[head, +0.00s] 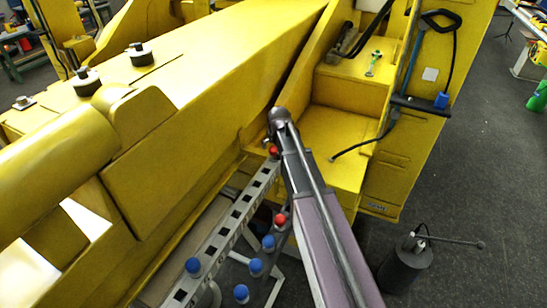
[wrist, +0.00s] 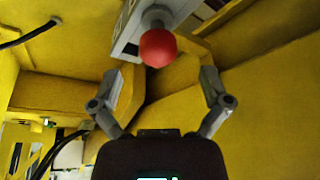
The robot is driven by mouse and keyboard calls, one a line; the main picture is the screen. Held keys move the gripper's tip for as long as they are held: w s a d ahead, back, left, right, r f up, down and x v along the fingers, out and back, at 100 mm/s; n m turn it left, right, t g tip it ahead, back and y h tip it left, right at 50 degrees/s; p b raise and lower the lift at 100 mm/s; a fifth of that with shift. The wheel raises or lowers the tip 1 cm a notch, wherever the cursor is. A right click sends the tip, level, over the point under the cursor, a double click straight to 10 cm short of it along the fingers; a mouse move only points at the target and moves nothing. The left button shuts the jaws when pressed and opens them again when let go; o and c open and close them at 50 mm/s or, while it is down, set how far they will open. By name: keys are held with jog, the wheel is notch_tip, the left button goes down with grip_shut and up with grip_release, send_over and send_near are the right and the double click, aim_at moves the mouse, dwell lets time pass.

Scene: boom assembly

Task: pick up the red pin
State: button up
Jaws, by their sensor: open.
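A round red pin head (wrist: 158,48) shows in the wrist view, at the end of a grey bar (wrist: 127,40). My gripper (wrist: 159,84) is open and empty, its two fingers spread to either side below the red head in the picture. The head appears beyond the fingertips, not between them. In the head view, one red pin (head: 274,150) is at the far end of the slotted grey rail (head: 228,232), close to the end of my arm. Another red pin (head: 281,219) is nearer, beside my arm. My gripper cannot be made out in the head view.
Several blue-headed pins (head: 193,266) stand along the rail and frame. Large yellow boom parts (head: 200,60) fill the left, and a yellow stepped structure (head: 345,130) lies just right of my arm's end. A dark cylinder with a rod (head: 402,268) stands on the floor at right.

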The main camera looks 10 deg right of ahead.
aim_at(275, 149)
jog(key=b+x, duration=0.3)
jog(key=shift+s+d+f, duration=0.1)
jog(key=shift+f, duration=0.1)
jog(key=shift+b+x, duration=1)
jog(key=shift+c, duration=0.2)
grip_shut()
